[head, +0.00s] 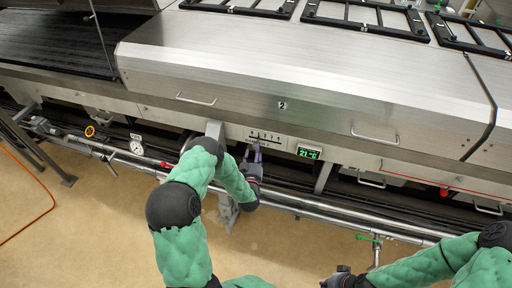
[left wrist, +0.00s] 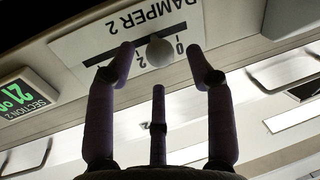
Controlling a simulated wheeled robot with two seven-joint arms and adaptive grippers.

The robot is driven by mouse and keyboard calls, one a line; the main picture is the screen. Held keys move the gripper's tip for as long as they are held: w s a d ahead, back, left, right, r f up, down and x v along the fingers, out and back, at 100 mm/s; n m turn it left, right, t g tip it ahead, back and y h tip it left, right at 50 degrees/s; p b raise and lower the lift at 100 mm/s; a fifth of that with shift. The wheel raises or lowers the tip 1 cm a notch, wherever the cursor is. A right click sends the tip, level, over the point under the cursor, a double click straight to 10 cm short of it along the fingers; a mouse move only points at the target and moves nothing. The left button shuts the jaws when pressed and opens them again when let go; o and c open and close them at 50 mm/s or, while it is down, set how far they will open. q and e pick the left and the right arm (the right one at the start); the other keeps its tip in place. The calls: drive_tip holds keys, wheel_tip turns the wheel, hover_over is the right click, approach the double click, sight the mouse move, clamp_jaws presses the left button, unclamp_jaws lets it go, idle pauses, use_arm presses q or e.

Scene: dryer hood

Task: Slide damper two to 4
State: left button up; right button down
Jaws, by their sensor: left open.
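The damper 2 plate (head: 265,138) is a white label with a number scale on the hood's front panel. My left gripper (head: 256,152) is just below the plate. In the left wrist view its open fingertips (left wrist: 159,60) stand on either side of the knob; I cannot tell whether they touch it. My right gripper (head: 340,280) is at the bottom edge, partly cut off, away from the hood.
A green-lit section 2 display (head: 308,153) sits right of the plate. Steel pipes (head: 330,217) run along the hood's base below my left gripper. A hood door handle (head: 375,138) juts out at the right. The tan floor (head: 90,225) is open at the lower left.

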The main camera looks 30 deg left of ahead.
use_arm(q)
drive_tip(key=shift+x, duration=2.15)
